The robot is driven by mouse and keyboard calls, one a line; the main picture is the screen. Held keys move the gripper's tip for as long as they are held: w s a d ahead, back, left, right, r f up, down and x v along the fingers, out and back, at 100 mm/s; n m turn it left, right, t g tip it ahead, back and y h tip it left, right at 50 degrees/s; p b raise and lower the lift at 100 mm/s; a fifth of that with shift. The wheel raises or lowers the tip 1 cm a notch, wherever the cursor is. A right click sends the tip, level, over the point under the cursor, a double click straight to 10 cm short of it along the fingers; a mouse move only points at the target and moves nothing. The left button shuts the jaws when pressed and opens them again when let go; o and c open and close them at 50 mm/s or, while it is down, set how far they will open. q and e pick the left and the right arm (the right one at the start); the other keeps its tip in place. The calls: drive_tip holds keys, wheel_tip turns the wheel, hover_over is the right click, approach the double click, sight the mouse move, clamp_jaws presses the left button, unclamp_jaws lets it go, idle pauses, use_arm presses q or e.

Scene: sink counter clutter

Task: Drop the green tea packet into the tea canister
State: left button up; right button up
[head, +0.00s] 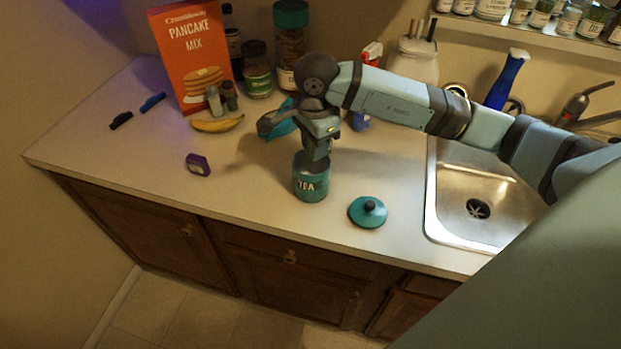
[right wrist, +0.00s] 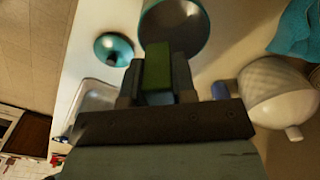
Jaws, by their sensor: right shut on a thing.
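The teal tea canister (head: 311,184), marked TEA, stands open on the counter. Its teal lid (head: 367,211) with a dark knob lies to its right. My right gripper (head: 317,157) is directly above the canister mouth, fingers pointing down. In the right wrist view the gripper (right wrist: 158,80) is shut on the green tea packet (right wrist: 157,68), held between the fingers beside the open canister (right wrist: 176,25). The packet is hidden in the head view. The lid also shows in the right wrist view (right wrist: 113,49). My left gripper is not in view.
The steel sink (head: 475,200) lies to the right. A purple-black small box (head: 198,164) is left of the canister. A banana (head: 217,124), a pancake mix box (head: 193,55) and jars stand behind. A teal cloth (head: 280,124) lies behind the gripper. The front-left counter is clear.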

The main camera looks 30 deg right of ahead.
drive_tip(key=o, duration=1)
drive_tip(key=shift+r, duration=0.1)
wheel_tip(320, 180, up, 14)
drive_tip(key=b, duration=0.1)
drive_tip(key=shift+f, duration=0.2)
